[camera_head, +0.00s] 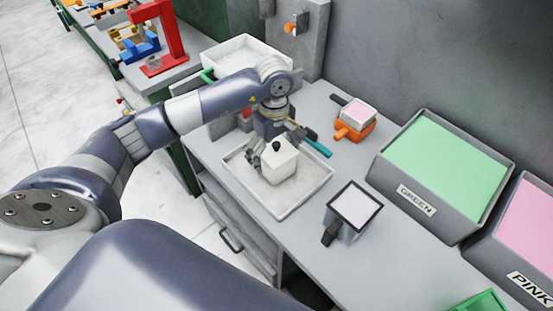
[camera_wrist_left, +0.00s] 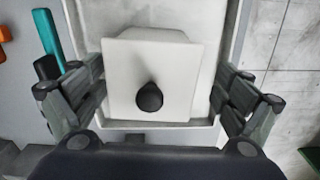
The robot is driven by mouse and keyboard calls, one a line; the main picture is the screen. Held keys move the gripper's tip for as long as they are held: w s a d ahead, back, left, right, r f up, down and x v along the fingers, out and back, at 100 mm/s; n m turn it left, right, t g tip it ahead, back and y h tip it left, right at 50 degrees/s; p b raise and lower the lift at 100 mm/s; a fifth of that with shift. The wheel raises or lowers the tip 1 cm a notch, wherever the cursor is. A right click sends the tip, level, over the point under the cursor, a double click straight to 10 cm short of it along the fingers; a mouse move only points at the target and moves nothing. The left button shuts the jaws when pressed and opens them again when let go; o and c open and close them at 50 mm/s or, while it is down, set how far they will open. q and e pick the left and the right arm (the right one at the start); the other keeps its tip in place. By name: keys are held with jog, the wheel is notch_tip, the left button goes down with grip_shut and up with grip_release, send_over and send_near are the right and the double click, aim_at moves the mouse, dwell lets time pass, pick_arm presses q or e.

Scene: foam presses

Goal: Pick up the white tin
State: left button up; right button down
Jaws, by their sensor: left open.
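The white tin (camera_head: 278,165) is a white box with a black knob on its lid. It stands in a shallow white tray (camera_head: 310,197) on the grey bench. It also shows in the left wrist view (camera_wrist_left: 152,60), with the black knob near its lower middle. My left gripper (camera_head: 268,150) is over the tin in the head view. In the left wrist view the left gripper (camera_wrist_left: 155,95) is open, one finger on each side of the tin, with a gap visible beside it. Whether the fingers touch the tin is not clear. My right gripper is not in view.
A teal-handled tool (camera_head: 318,146) lies close by the gripper. A grey dark-rimmed container (camera_head: 353,207) and an orange one (camera_head: 354,127) stand to the right. Large bins labelled GREEN (camera_head: 418,204) and PINK (camera_head: 530,287) stand further right. Another white tray (camera_head: 243,52) is behind.

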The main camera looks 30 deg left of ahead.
pick_arm(q)
jog(key=shift+w+f+p, duration=0.25)
jog(key=shift+f+p, duration=0.15)
jog(key=shift+f, duration=0.3)
notch_tip(320, 180, down, 3)
jog(key=shift+w+f+p, duration=0.15)
jog(key=shift+f+p, duration=0.05)
jog(key=shift+p, duration=0.6)
jog(key=shift+w+f, duration=0.1)
jog(key=shift+f, duration=0.4)
jog(key=c, duration=1.1)
